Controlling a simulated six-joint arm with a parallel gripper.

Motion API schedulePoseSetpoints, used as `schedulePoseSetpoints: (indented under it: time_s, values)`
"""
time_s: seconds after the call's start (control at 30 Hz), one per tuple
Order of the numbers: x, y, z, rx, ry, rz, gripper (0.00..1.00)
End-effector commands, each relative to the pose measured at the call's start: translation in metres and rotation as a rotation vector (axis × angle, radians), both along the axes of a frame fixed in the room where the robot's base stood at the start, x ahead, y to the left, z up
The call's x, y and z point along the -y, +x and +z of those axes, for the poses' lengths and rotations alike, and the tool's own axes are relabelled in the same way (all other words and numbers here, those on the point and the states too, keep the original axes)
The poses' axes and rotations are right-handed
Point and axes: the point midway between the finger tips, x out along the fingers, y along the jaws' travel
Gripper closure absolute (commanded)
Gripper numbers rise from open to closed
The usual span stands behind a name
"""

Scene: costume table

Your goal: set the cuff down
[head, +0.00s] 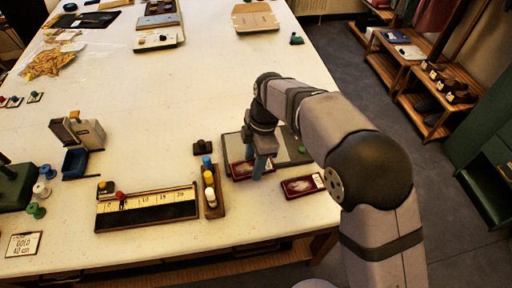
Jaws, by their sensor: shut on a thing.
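My gripper (259,166) points down over the front edge of a grey board (290,150) at the table's right front. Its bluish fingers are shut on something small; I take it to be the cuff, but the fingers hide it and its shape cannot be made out. A similar dark red piece with a white label (302,186) lies to the right, apart from the gripper.
A narrow wooden tray (213,206) with several coloured bottles stands left of the gripper, with a dark small block (202,147) behind it. A ruler board (147,208) lies further left. The table's middle is clear; its right edge is close to my arm.

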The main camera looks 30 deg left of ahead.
Motion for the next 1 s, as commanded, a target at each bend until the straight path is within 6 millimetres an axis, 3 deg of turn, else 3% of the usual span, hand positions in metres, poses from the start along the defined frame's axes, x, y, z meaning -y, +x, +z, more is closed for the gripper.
schedulePoseSetpoints:
  time_s: [0.17,0.5,0.7,1.0]
  values:
    - [-0.025,0.030,0.008,0.003,0.002,-0.118,0.80]
    - [-0.053,0.071,0.056,0.003,0.004,-0.665,0.80]
    - [-0.055,0.081,0.078,0.001,0.002,-1.003,0.80]
    - [-0.047,0.080,0.080,0.001,0.001,-1.442,0.80]
